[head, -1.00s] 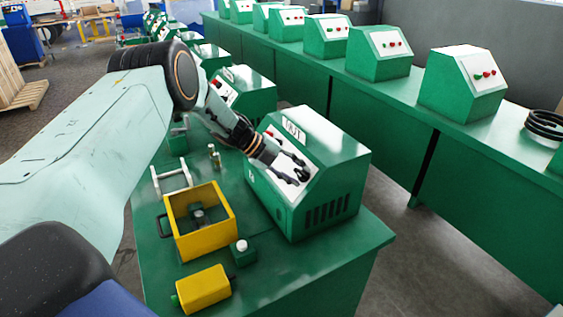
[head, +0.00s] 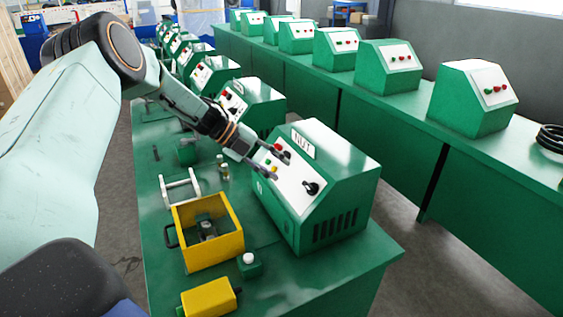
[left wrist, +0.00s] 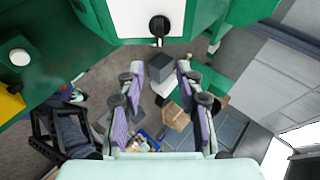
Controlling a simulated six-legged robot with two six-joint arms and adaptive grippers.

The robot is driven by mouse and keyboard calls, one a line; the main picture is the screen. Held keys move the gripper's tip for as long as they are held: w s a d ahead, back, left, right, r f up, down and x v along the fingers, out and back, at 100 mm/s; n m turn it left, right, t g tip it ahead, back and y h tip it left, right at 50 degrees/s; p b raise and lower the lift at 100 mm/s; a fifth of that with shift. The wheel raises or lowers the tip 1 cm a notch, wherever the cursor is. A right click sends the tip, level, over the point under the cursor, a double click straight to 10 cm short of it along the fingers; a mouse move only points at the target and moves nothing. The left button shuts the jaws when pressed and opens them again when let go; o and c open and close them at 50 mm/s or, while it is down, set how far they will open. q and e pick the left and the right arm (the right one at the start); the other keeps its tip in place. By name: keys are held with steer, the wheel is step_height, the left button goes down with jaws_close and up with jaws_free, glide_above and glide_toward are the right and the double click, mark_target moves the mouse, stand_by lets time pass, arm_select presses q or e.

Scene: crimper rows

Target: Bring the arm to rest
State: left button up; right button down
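My left gripper (head: 272,162) is in front of the sloped white panel of the nearest green control box (head: 350,175), which carries a "NUT" label. Its fingers are spread with nothing between them. In the left wrist view the two purple-padded fingers (left wrist: 163,97) stand apart with an open gap. A black knob (head: 311,188) is on the panel, to the right of the fingertips and clear of them. It also shows in the left wrist view (left wrist: 158,28). Red and yellow buttons on the panel are partly hidden by the fingers. I cannot make out my right gripper.
On the green bench (head: 330,268) are a yellow open box (head: 226,222), a yellow block (head: 208,297), a white button on a green base (head: 249,261) and a white handle frame (head: 180,187). More control boxes line this bench and the back bench (head: 400,115).

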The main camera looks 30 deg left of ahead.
arm_select(q)
steer(key=shift+s+r, duration=0.1)
steer(key=s+d+f+n+t+h, duration=0.1)
steer(key=d+f+n, duration=0.2)
steer(key=d, duration=0.4)
steer(key=s+d+f+n+h, duration=0.1)
steer(key=d+f+n, duration=0.15)
steer(key=d, duration=0.35)
steer(key=s+d+f+n+y, duration=0.2)
steer(key=s+d+f+n, duration=0.45)
steer(key=n, duration=0.25)
steer(key=s+d+f+n+g+y, duration=0.15)
steer(key=s+f+n+y, duration=0.25)
steer(key=s+f+n, duration=0.6)
steer(key=s+a+n+g+y+b, duration=0.1)
steer(key=s+a+g+y, duration=0.15)
steer(key=s, duration=0.85)
steer(key=s+a+n+g+y, duration=0.1)
steer(key=s+a+g+y, duration=0.15)
steer(key=s, duration=0.95)
step_height(320, 180, down, 22)
steer(key=b, duration=2.1)
steer(key=shift+w+h, duration=0.3)
steer(key=shift+w, duration=0.05)
steer(key=shift+r, duration=0.15)
